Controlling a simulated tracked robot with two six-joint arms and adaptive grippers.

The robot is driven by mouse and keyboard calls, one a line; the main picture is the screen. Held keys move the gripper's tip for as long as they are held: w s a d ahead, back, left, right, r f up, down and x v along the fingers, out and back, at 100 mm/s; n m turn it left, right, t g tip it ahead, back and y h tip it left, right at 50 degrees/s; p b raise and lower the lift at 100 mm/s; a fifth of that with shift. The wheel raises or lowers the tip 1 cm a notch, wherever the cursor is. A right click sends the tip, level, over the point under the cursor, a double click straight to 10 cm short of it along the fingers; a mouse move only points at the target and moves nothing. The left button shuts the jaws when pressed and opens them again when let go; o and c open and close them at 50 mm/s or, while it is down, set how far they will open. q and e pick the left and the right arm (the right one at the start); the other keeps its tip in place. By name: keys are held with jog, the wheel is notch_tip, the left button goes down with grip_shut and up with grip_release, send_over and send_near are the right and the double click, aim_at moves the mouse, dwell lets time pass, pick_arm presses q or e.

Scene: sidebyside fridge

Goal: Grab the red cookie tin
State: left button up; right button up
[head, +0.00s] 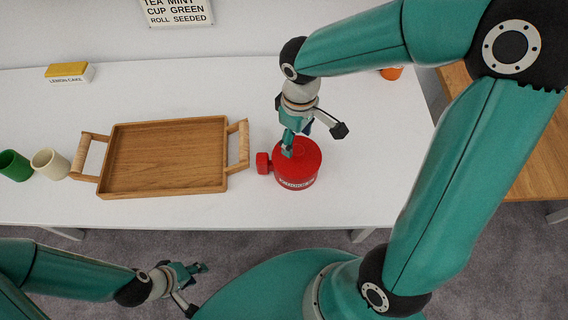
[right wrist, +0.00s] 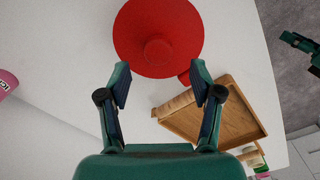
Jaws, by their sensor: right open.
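The red cookie tin (head: 299,172) is round with a knobbed lid and a pale label on its front. It stands on the white table right of the wooden tray. My right gripper (head: 313,140) is over the tin's far side in the head view. In the right wrist view the tin (right wrist: 158,38) lies ahead of the right gripper (right wrist: 160,82), whose fingers are spread with nothing between them. My left gripper (head: 198,287) is low at the left, in front of the table and away from the tin; its fingers look apart and empty.
The wooden tray (head: 117,158) with two handles is empty, left of the tin. A small red object (head: 263,163) is at the tin's left side. A cream cup (head: 50,164) and green cup (head: 14,165) stand far left. A lemon cake box (head: 70,72) is at the back.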

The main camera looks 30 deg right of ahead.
aim_at(296, 148)
notch_tip(296, 148, down, 5)
jog(key=shift+d+f+p, duration=0.1)
jog(key=shift+p, duration=0.2)
jog(key=shift+w, duration=0.1)
grip_shut()
